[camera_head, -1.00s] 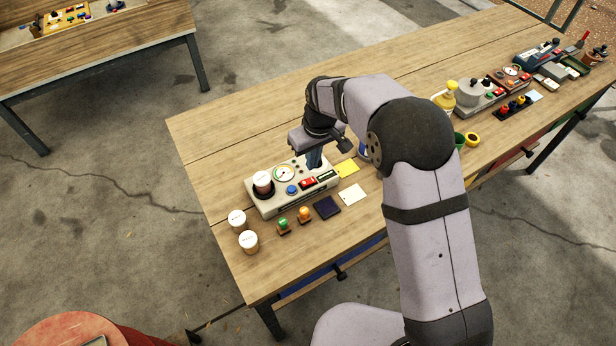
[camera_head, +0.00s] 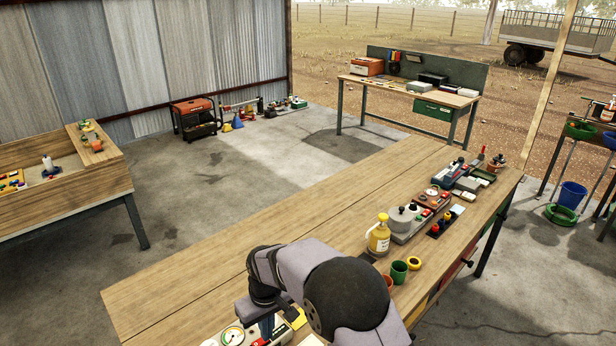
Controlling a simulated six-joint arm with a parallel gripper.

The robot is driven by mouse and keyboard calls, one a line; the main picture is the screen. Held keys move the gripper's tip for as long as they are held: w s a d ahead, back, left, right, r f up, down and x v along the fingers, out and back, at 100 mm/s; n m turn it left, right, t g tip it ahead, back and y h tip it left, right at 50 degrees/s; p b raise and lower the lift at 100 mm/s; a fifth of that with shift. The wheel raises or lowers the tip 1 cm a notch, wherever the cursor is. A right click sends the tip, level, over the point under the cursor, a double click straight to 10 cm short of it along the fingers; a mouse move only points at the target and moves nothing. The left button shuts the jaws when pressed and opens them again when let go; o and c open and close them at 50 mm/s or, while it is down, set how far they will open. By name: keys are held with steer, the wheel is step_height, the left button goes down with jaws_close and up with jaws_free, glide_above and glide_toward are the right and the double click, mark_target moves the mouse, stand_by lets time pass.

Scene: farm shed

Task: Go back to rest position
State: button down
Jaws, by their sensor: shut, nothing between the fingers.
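My arm reaches in from the bottom edge, bent over the wooden workbench (camera_head: 200,262). My gripper (camera_head: 266,325) is low in the picture, pointing down just above the panel device (camera_head: 233,336) with its round gauge. It is shut and holds nothing that I can see. The lower part of the device is cut off by the bottom edge. My arm hides part of the bench to the right of it.
Red and dark devices sit farther back. The bench's left and middle are clear. Another table (camera_head: 60,205) stands left.

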steer(key=s+d+f+m+g+h, duration=0.2)
steer(key=s+d+g, duration=0.1)
steer(key=s+d, duration=1.25)
steer(key=s+d+r+m, duration=0.2)
steer(key=s+d+r, duration=0.2)
steer(key=s+d, duration=0.3)
steer(key=w+d+r+m+t+y, duration=0.1)
steer(key=w+d+r+m+t, duration=0.1)
steer(key=d+r+m, duration=0.1)
steer(key=shift+w+d+r, duration=0.15)
steer(key=shift+d+r, duration=0.45)
